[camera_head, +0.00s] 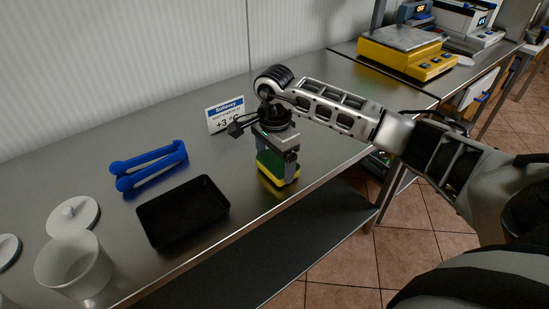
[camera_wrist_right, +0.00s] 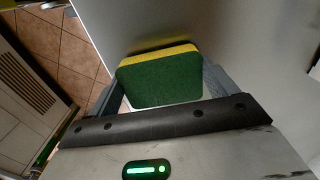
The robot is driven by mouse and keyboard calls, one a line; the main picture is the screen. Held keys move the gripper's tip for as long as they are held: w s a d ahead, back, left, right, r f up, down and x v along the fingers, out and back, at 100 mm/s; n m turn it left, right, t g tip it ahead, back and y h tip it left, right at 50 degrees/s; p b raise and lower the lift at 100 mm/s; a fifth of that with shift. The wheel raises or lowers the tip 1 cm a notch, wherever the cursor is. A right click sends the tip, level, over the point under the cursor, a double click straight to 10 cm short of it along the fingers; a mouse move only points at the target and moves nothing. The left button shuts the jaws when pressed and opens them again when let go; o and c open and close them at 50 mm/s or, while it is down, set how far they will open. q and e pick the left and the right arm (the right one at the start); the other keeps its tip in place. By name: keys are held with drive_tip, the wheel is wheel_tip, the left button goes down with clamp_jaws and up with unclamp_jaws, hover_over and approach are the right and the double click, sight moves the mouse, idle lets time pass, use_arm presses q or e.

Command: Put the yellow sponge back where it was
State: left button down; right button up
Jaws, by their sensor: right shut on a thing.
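The yellow sponge (camera_head: 278,169) has a green scouring side. In the head view it is at the front edge of the steel counter, right of the black tray (camera_head: 183,212). My right gripper (camera_head: 277,150) comes down from above and is shut on it. In the right wrist view the sponge (camera_wrist_right: 158,80) sits between the two fingers of my right gripper (camera_wrist_right: 165,85), green face toward the camera. I cannot tell whether its lower edge touches the counter. My left gripper is not in view.
A white pot (camera_head: 75,266) and a lid (camera_head: 73,217) are at the left. A small sign (camera_head: 226,114) stands near the wall. A yellow scale (camera_head: 405,52) is at the back right. The counter (camera_head: 315,150) right of the sponge is clear.

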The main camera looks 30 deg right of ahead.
sight(275, 162)
drive_tip(key=shift+f, duration=0.4)
drive_tip(key=o, duration=0.8)
drive_tip(key=shift+r, duration=0.2)
drive_tip(key=shift+w+r, duration=0.1)
drive_tip(key=shift+r, duration=0.15)
wheel_tip(275, 162, up, 11)
drive_tip(key=shift+r+b, duration=0.2)
drive_tip(key=shift+b, duration=0.8)
drive_tip(key=shift+f, duration=0.1)
